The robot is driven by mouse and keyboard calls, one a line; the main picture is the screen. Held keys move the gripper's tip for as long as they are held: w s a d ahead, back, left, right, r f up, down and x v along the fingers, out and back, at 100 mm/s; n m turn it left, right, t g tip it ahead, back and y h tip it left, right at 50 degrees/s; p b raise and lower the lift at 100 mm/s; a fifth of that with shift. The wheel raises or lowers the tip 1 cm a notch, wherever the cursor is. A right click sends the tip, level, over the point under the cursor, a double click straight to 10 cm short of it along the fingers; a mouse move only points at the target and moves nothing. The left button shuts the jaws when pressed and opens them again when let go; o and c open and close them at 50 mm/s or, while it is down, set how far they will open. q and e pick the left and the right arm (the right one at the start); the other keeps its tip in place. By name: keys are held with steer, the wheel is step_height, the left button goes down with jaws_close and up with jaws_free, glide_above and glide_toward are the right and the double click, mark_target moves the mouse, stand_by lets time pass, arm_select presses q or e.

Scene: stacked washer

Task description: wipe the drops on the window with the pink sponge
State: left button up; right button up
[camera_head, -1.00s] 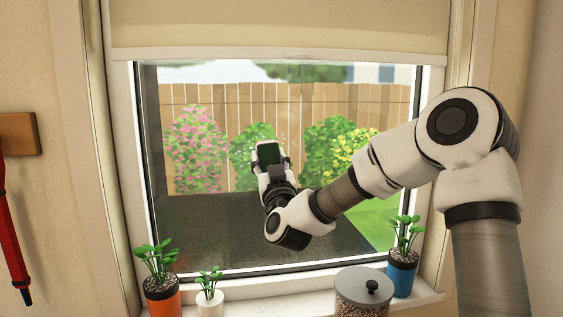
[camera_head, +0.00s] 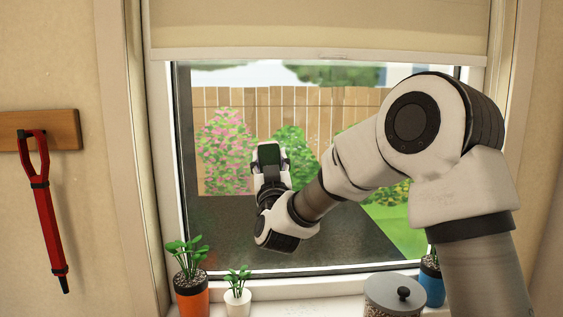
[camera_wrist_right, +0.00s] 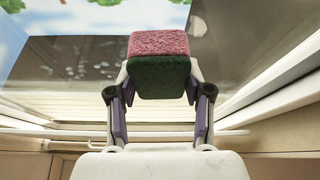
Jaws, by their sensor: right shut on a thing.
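The sponge (camera_wrist_right: 159,43) is pink on one face and dark green on the other. My right gripper (camera_wrist_right: 158,84) is shut on it, with a finger on each side. In the head view the sponge (camera_head: 268,154) shows its dark green face, held by the right gripper (camera_head: 269,163) in front of the window (camera_head: 330,215), left of its middle. I cannot tell whether the sponge touches the glass. Faint light drops (camera_head: 312,132) show on the glass right of the sponge. Small spots (camera_wrist_right: 75,71) also show left of the sponge in the wrist view. My left gripper is out of view.
On the sill stand an orange pot (camera_head: 192,299), a white pot (camera_head: 237,299), a lidded jar (camera_head: 392,296) and a blue pot (camera_head: 432,286). A blind (camera_head: 320,25) covers the window's top. A red tool (camera_head: 48,215) hangs from a wooden rack (camera_head: 62,128) at left.

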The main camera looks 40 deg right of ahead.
mark_target(330, 143)
steer(key=shift+w+a, duration=0.2)
steer(key=shift+a, duration=0.1)
steer(key=shift+r, duration=0.15)
steer(key=shift+r+p, duration=0.55)
steer(key=shift+r, duration=0.25)
steer(key=shift+s+d+f+b, duration=0.15)
steer(key=shift+s+d+b, duration=0.35)
steer(key=shift+d, duration=0.3)
steer(key=shift+s+d, duration=0.5)
steer(key=shift+d, duration=0.4)
steer(key=shift+s+d+b, duration=0.4)
steer(key=shift+s+d, duration=0.05)
steer(key=shift+d, duration=0.25)
steer(key=shift+s+d, duration=0.65)
steer(key=shift+d, duration=0.35)
steer(key=shift+s+d+b, duration=0.4)
steer(key=shift+d, duration=0.25)
steer(key=shift+s+d, duration=0.65)
steer(key=shift+d, duration=0.35)
steer(key=d+p, duration=0.1)
steer(key=p, duration=0.1)
steer(key=s+d+p, duration=0.1)
steer(key=p, duration=0.1)
steer(key=shift+s+d+r, duration=0.1)
steer(key=shift+d+r, duration=0.05)
steer(key=shift+r, duration=0.2)
steer(key=shift+s+d+f+p, duration=0.2)
steer(key=shift+s+d+p, duration=0.1)
steer(key=shift+d+p, duration=0.1)
steer(key=shift+f, duration=0.1)
